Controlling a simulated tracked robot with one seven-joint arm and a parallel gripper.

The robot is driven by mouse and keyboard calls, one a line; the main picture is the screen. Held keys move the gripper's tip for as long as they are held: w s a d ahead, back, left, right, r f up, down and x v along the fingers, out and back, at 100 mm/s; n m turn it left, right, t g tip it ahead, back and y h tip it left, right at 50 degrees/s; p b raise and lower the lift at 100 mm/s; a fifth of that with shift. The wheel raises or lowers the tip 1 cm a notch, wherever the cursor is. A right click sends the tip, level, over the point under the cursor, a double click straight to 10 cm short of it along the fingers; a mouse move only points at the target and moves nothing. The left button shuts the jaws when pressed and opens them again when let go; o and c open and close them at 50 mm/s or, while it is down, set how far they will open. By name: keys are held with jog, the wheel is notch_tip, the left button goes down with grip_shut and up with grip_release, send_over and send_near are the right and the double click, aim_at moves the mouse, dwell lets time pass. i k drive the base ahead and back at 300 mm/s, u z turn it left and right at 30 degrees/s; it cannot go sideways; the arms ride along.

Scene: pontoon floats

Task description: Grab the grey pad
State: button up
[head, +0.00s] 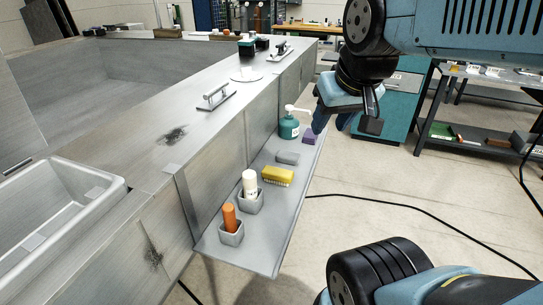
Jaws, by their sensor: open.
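The grey pad (288,158) is a small flat block lying on the narrow grey shelf (262,225) along the side of the metal float. It lies between a yellow brush (278,175) and a green pump bottle (289,127). My gripper (346,126) is open, pointing down, up and to the right of the pad in the picture. It is apart from the pad, and nothing shows between its fingers.
A purple block (309,138) lies beside the bottle, near my gripper. A white cylinder (249,184) and an orange cylinder (229,217) stand in small grey holders at the shelf's near end. A black cable (400,205) crosses the open floor on the right.

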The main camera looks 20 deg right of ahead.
aim_at(283, 156)
jog(key=z, duration=1.1)
jog(key=i, duration=0.1)
jog(key=u, duration=2.8)
jog(key=k, duration=1)
jog(key=z, duration=0.55)
jog(key=i, duration=1)
jog(key=z, duration=0.05)
